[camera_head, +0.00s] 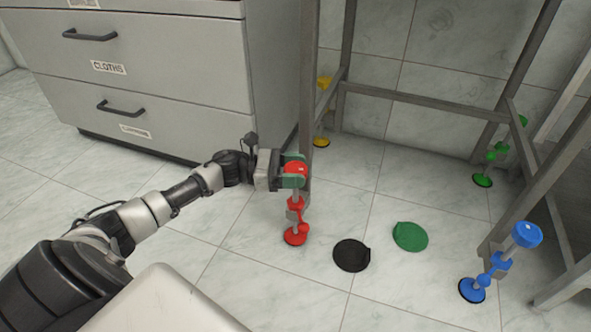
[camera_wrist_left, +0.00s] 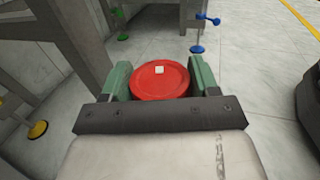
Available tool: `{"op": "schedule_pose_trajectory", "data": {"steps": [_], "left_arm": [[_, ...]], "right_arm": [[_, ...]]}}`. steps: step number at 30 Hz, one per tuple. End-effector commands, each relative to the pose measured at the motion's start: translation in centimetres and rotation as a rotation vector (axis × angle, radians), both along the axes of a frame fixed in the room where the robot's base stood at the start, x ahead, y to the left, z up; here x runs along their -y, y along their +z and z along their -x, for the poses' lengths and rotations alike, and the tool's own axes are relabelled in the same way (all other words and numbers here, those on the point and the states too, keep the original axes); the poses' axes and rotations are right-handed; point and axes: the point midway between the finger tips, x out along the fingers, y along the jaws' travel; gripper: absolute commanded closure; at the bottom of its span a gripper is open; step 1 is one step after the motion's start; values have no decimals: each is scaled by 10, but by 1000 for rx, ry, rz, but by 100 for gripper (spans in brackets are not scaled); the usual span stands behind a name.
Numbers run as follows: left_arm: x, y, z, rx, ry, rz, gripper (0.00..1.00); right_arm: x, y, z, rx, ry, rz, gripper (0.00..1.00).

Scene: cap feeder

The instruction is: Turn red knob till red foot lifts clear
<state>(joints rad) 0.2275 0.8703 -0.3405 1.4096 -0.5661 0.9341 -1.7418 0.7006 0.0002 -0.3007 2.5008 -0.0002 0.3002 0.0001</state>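The red knob (camera_head: 296,167) is a round red disc with a small white mark on top. It is at the upper end of the red levelling leg beside a grey frame post. My left gripper (camera_head: 293,175) has its green fingers on opposite sides of the knob. In the left wrist view the knob (camera_wrist_left: 160,82) fills the space between the fingers, with no clear gap. The red foot (camera_head: 295,237) is at the bottom of the leg, on or very close to the tiles; I cannot see a gap under it. My right gripper is not in view.
The grey metal frame (camera_head: 410,98) also has yellow (camera_head: 321,142), green (camera_head: 482,180) and blue (camera_head: 472,290) feet. A black disc (camera_head: 351,255) and a green disc (camera_head: 410,236) lie on the floor. A grey drawer cabinet (camera_head: 150,65) stands behind my left arm.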

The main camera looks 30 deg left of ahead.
Motion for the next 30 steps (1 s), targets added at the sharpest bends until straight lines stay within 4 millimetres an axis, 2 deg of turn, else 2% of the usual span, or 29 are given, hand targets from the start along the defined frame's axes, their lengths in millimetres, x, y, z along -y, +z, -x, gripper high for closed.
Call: {"op": "schedule_pose_trajectory", "data": {"steps": [1,3,8,14,24,30], "left_arm": [[0,0,0,-1,-1,1,56],[0,0,0,-1,-2,1,64],[1,0,1,-2,7,1,64],[1,2,1,-4,70,3,64],[1,4,2,-5,330,4,64],[1,3,2,-6,505,4,64]], "right_arm": [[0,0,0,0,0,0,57],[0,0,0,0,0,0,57],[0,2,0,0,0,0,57],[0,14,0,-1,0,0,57],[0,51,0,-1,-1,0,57],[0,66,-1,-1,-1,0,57]]}}
